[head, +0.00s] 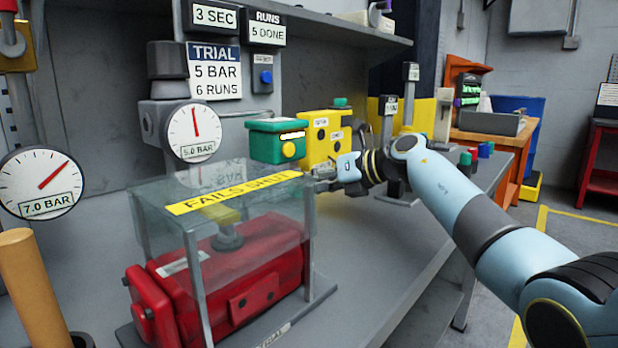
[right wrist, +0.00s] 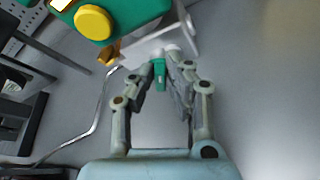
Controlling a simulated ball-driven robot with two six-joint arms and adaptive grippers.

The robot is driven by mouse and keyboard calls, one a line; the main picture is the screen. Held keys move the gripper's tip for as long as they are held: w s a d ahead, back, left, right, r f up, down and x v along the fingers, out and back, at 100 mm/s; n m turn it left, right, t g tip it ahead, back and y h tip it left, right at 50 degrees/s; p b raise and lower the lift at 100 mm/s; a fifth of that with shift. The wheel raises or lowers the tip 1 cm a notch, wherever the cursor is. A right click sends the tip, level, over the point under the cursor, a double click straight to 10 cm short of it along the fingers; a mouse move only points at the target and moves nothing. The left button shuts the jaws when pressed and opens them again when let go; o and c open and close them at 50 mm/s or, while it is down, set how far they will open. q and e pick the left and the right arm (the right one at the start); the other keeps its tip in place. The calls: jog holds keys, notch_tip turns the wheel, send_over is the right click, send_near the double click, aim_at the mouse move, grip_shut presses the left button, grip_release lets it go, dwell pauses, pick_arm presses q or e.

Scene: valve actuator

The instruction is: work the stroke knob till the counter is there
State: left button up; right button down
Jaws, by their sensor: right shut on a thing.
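The runs counter (head: 266,28) reads 5 DONE. The trial card (head: 215,72) reads 5 BAR, 6 RUNS. A green box (head: 263,141) with a round yellow button or knob (head: 289,149) stands behind the clear guard; its yellow part also shows in the right wrist view (right wrist: 92,22). My right gripper (head: 325,178) is beside the box's lower right. In the right wrist view its fingers (right wrist: 166,66) close on a small green piece (right wrist: 160,76) by a pale bracket. I cannot tell whether this piece is the stroke knob. My left gripper is out of view.
A clear guard (head: 160,205) marked FAILS SHUT covers a red actuator (head: 262,262). Gauges read about 5.0 BAR (head: 194,132) and 7.0 BAR (head: 40,183). A yellow box (head: 318,128) stands behind my right gripper. The bench's front right is clear.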

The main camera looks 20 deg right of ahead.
jog(key=shift+w+d+m+y, duration=0.1)
jog(key=shift+d+m+y, duration=0.05)
jog(key=shift+m+y, duration=0.3)
dwell(0.3)
jog(key=c, duration=1.3)
grip_release()
jog(key=shift+c, duration=0.2)
jog(key=v, duration=1.2)
